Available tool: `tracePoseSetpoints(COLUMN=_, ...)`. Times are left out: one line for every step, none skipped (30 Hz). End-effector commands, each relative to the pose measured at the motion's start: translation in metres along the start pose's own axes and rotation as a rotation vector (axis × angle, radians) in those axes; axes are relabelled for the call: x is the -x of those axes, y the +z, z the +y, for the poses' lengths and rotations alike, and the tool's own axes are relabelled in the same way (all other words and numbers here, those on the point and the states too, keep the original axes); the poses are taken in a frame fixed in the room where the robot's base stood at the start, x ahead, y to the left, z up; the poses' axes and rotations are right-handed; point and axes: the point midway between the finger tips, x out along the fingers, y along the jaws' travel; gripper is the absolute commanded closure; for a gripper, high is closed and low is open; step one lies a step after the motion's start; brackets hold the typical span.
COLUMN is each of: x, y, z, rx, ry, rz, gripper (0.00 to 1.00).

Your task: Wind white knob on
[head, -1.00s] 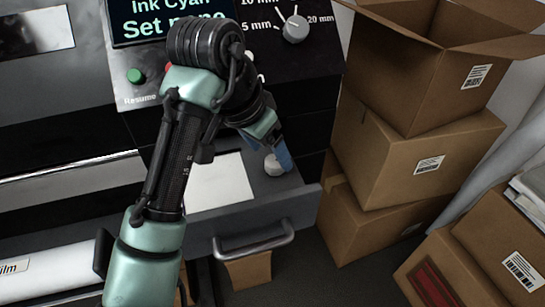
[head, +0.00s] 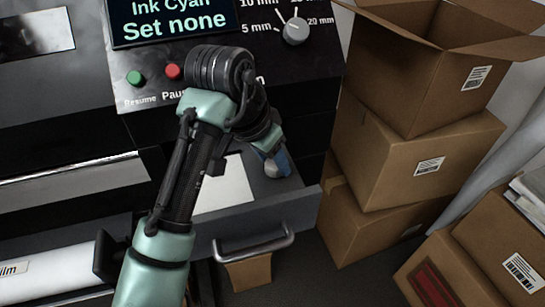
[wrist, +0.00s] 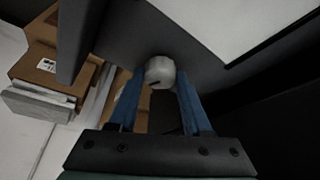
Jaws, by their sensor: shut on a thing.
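A small white knob (wrist: 160,72) with a dark mark on its face sits between the two blue fingers of my gripper (wrist: 160,88) in the wrist view. My gripper is shut on it. In the head view the knob (head: 270,168) shows partly beside a blue finger of my gripper (head: 278,165), over the right end of an open grey drawer (head: 291,186). My wrist hides part of it. Another pale knob (head: 295,31) with a pointer mark is on the control panel, among millimetre labels.
The screen (head: 177,20) reads "Ink Cyan Set none". A green button (head: 134,77) and a red button (head: 173,71) sit below it. A white sheet (head: 235,184) lies in the drawer. Stacked cardboard boxes (head: 415,150) stand close on the right.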

Motion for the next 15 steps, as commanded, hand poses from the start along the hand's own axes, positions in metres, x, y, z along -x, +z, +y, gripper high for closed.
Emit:
tracePoseSetpoints(x=0.0004, y=-0.0002, z=0.0000, rx=0.000, ry=0.000, rz=0.000, gripper=1.00)
tracePoseSetpoints(x=0.0004, y=-0.0002, z=0.0000, rx=0.000, ry=0.000, rz=0.000, gripper=1.00)
tracePoseSetpoints(x=0.0004, y=-0.0002, z=0.0000, rx=0.000, ry=0.000, rz=0.001, gripper=1.00)
tracePoseSetpoints(x=0.0005, y=-0.0002, z=0.0000, rx=-0.001, ry=0.000, rz=0.000, gripper=1.00)
tracePoseSetpoints(x=0.0006, y=-0.0003, z=0.0000, rx=-0.002, ry=0.001, rz=0.001, gripper=1.00)
tracePoseSetpoints(x=0.0008, y=-0.0003, z=0.0000, rx=-0.005, ry=0.002, rz=0.001, gripper=1.00)
tracePoseSetpoints(x=0.0009, y=-0.0004, z=0.0000, rx=-0.008, ry=0.004, rz=0.001, gripper=1.00)
tracePoseSetpoints(x=0.0011, y=-0.0005, z=-0.0001, rx=-0.013, ry=0.006, rz=0.001, gripper=1.00)
tracePoseSetpoints(x=0.0015, y=-0.0007, z=-0.0002, rx=-0.021, ry=0.010, rz=0.001, gripper=1.00)
tracePoseSetpoints(x=0.0017, y=-0.0008, z=-0.0003, rx=-0.030, ry=0.014, rz=0.001, gripper=1.00)
tracePoseSetpoints(x=0.0019, y=-0.0009, z=-0.0004, rx=-0.039, ry=0.018, rz=0.001, gripper=1.00)
tracePoseSetpoints(x=0.0022, y=-0.0010, z=-0.0006, rx=-0.056, ry=0.025, rz=0.000, gripper=1.00)
tracePoseSetpoints(x=0.0024, y=-0.0012, z=-0.0007, rx=-0.069, ry=0.031, rz=0.000, gripper=1.00)
tracePoseSetpoints(x=0.0025, y=-0.0013, z=-0.0007, rx=-0.085, ry=0.038, rz=0.000, gripper=1.00)
tracePoseSetpoints(x=0.0026, y=-0.0015, z=-0.0008, rx=-0.108, ry=0.047, rz=0.000, gripper=1.00)
